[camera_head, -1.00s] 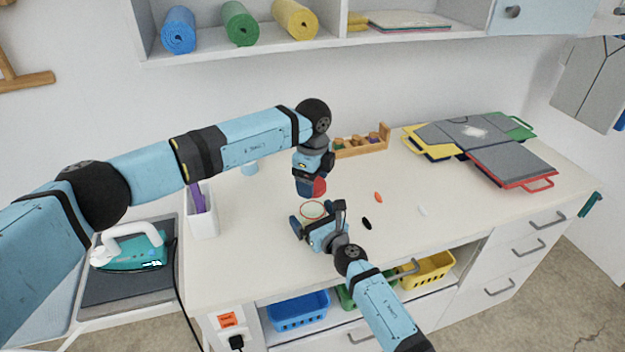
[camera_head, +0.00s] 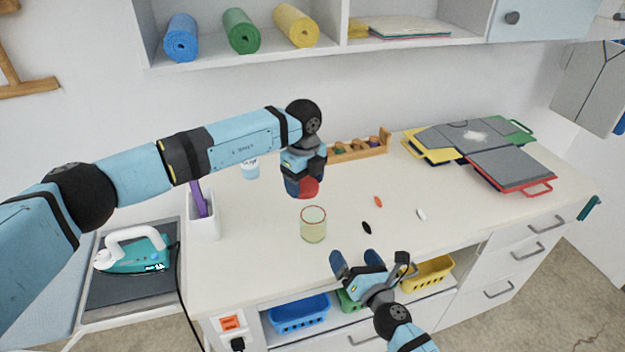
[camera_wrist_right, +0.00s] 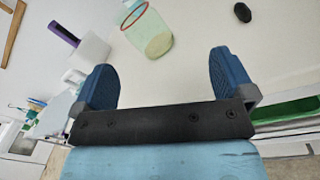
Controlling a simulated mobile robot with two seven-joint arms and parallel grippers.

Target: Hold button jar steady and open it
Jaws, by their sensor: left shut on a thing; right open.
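The button jar (camera_head: 313,229) is a clear jar with a pale yellow-green tint and a red ring at its rim. It stands upright and open-topped on the worktop, and shows at the top in the right wrist view (camera_wrist_right: 158,44). My left gripper (camera_head: 299,186) is shut on a red lid (camera_head: 308,188), held above and slightly left of the jar, apart from it. My right gripper (camera_head: 372,262) is open and empty at the worktop's front edge, right of and nearer than the jar. Its two blue fingers (camera_wrist_right: 168,80) are spread, with the jar beyond them.
An orange button (camera_head: 378,202), a black one (camera_head: 367,228) and a white one (camera_head: 421,214) lie right of the jar. A white holder (camera_head: 205,227) and an iron (camera_head: 133,252) are at left. Folders (camera_head: 510,166) lie at back right. A wooden rack (camera_head: 358,150) stands behind.

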